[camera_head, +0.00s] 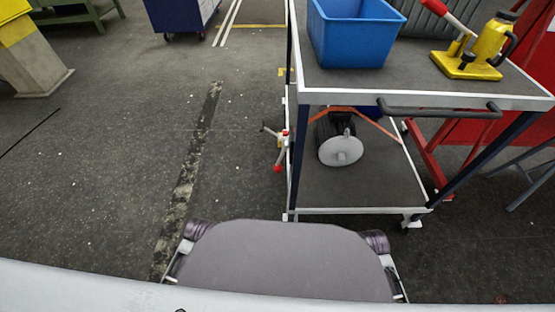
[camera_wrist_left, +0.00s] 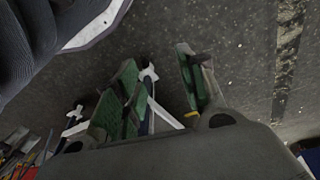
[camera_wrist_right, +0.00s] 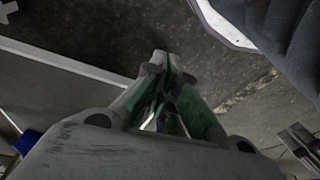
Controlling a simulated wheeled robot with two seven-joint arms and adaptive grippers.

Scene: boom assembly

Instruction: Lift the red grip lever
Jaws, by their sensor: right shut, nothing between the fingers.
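A small lever with a red end (camera_head: 277,167) sticks out beside the left edge of the cart's lower part. I cannot tell which of the two is the red grip lever. My left gripper (camera_wrist_left: 160,62) has its green-padded fingers apart, with no object clearly held. My right gripper (camera_wrist_right: 163,62) is shut and empty, its fingertips together over the floor. Neither gripper shows in the head view.
The cart (camera_head: 340,87) stands ahead at right, with a blue bin (camera_head: 350,40) on top and a grey wheel (camera_head: 341,151) on its lower shelf (camera_head: 375,190). Red framework (camera_head: 424,160) stands to the right. The floor (camera_head: 110,150) at left is mostly clear.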

